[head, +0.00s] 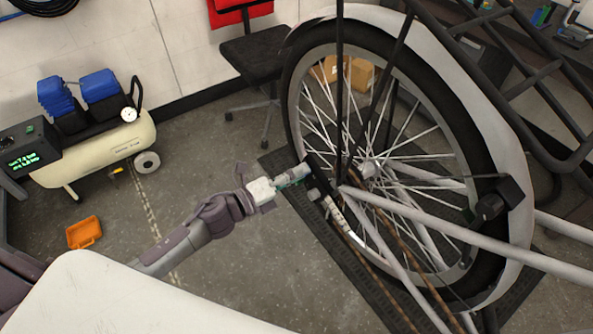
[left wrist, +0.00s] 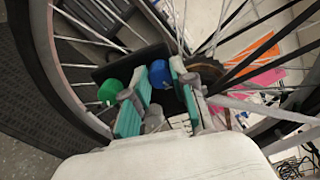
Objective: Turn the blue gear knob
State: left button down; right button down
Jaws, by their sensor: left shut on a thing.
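The blue gear knob (left wrist: 159,73) shows in the left wrist view on a dark block by the wheel spokes. A green knob (left wrist: 109,92) sits to its left, outside the fingers. My left gripper (left wrist: 161,84) has its teal-padded fingers on either side of the blue knob and is shut on it. In the head view, my left gripper (head: 296,176) reaches from the left to the lower left part of the bike wheel (head: 290,85), near the hub. The blue knob cannot be made out there. My right gripper is not in view.
Pale frame tubes (head: 445,235) and a chain run right of my left gripper. The bike stands on a dark mat (head: 330,250). A compressor (head: 110,150), an orange box (head: 84,232) and a black stool (head: 258,55) stand around. The floor left of the mat is mostly clear.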

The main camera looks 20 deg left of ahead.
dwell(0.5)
pick_arm(q)
jog(key=c, duration=0.9)
grip_release()
jog(key=shift+c, duration=0.2)
jog(key=v, duration=1.2)
jog(key=shift+a, duration=0.1)
